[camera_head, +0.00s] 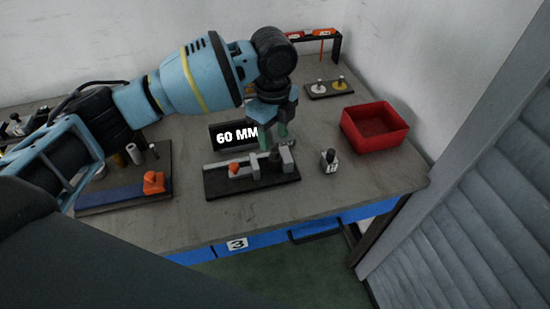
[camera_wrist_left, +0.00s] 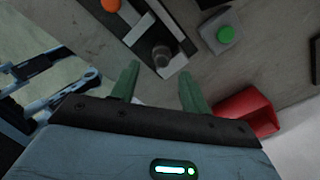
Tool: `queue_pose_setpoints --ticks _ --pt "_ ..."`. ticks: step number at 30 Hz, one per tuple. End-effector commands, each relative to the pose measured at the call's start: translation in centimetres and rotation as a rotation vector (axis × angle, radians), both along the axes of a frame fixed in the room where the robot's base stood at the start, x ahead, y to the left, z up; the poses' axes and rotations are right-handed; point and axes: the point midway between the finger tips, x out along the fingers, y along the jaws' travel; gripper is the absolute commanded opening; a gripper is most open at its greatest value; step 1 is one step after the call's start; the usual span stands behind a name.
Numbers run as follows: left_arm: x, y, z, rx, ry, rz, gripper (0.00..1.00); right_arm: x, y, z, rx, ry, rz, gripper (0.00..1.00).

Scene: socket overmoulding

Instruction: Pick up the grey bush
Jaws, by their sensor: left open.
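A dark grey round piece (camera_wrist_left: 161,57), which looks like the grey bush, stands on a dark fixture plate with pale bars in the left wrist view. In the head view the fixture (camera_head: 225,187) lies near the table's middle, with an orange knob and an upright grey block; the bush is not clear there. My left gripper (camera_head: 274,137) hangs over the fixture's right part, green fingers pointing down. In the left wrist view its open, empty fingers (camera_wrist_left: 160,74) are spread with the bush beyond the gap between their tips. My right gripper is not in view.
A red bin (camera_head: 375,128) stands at the right. A small grey block (camera_head: 328,162) sits between bin and fixture. A black sign reading 60 MM (camera_head: 234,135) stands behind the fixture. A board with an orange block (camera_head: 154,182) lies left. A small rack (camera_head: 328,88) is behind.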

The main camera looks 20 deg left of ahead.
Motion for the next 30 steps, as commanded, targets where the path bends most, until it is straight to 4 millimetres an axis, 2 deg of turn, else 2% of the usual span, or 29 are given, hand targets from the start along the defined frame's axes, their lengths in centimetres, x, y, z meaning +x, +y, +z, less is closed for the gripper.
queue_pose_setpoints --ticks 5,12,21,23,30 --pt "0.1 -0.1 -1.6 0.002 0.001 0.001 0.46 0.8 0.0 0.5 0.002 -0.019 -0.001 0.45" --pt "0.2 -0.3 -4.6 0.0 0.001 0.0 0.46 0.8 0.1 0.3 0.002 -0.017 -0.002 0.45" --pt "0.2 -0.3 -5.1 0.0 -0.001 -0.001 0.46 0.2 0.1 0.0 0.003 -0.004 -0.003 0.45" --pt "0.2 -0.3 -5.1 0.0 -0.001 -0.001 0.41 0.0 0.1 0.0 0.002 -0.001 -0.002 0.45" --pt "0.2 -0.3 -5.0 0.0 -0.001 -0.001 0.09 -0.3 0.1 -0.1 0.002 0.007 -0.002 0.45"
